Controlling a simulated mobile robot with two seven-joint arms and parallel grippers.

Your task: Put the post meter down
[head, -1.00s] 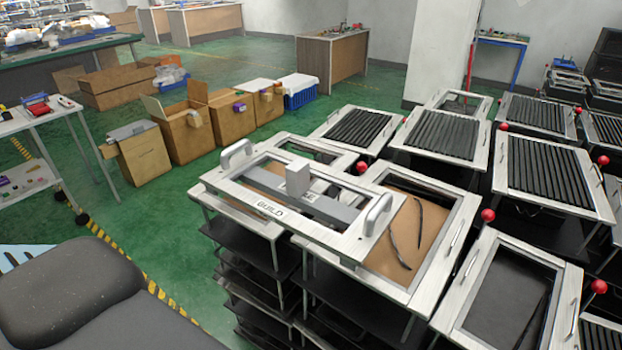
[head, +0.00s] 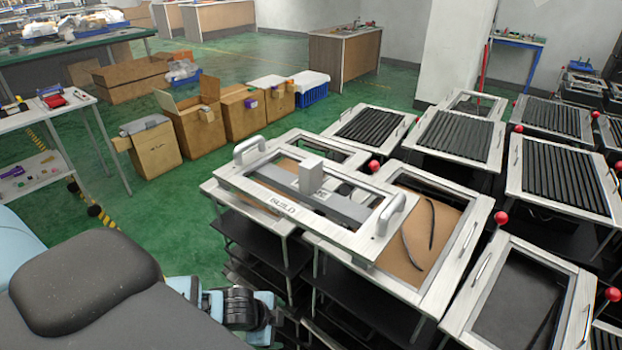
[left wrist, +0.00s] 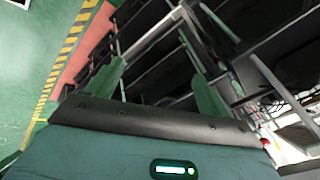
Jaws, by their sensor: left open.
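Nothing in view can be surely told as the post meter. A silver frame marked "BUILD" (head: 258,199), with two raised handles and a square grey post (head: 311,174) on its crossbar, lies on the fixtures at the centre. No gripper touches it. My left gripper (left wrist: 160,80) is open in the left wrist view, its two green fingers apart with nothing held between them. It points toward dark shelves under the fixtures. In the head view only part of my arm shows at the bottom, left of the fixtures. My right gripper is not in view.
Fixtures with black slats (head: 557,176) and red ball knobs crowd the right. An open fixture with a brown panel (head: 430,255) adjoins the silver frame. Cardboard boxes (head: 198,130) stand behind on the green floor. A white table (head: 48,110) stands at left.

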